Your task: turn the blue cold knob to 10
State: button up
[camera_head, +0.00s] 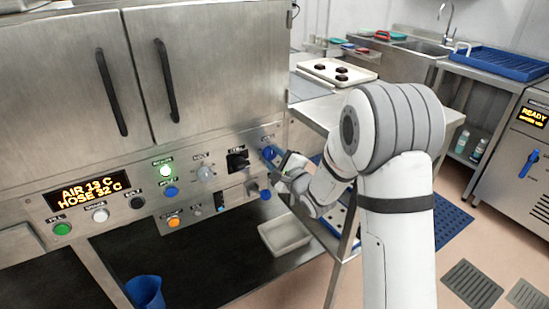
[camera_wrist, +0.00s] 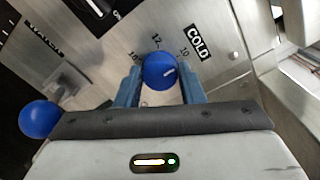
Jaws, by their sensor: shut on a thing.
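The blue cold knob (camera_wrist: 160,72) sits on the steel panel under a black COLD label (camera_wrist: 198,42) in the wrist view. My gripper (camera_wrist: 160,88) is shut on the knob, with one blue finger on each side. In the head view the knob (camera_head: 269,152) is at the panel's right end, with my gripper (camera_head: 279,164) against it, partly hidden by my wrist.
A second blue ball-shaped knob (camera_wrist: 39,119) is left of my gripper, near the WATER label. A black rotary switch (camera_head: 238,161) is left of the cold knob. A steel table (camera_head: 325,112) stands right of the panel, and a pale bin (camera_head: 285,236) sits below.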

jog(key=o, duration=1)
jog(key=shift+w, duration=0.1)
jog(key=v, duration=0.7)
jog(key=shift+s+d, duration=0.3)
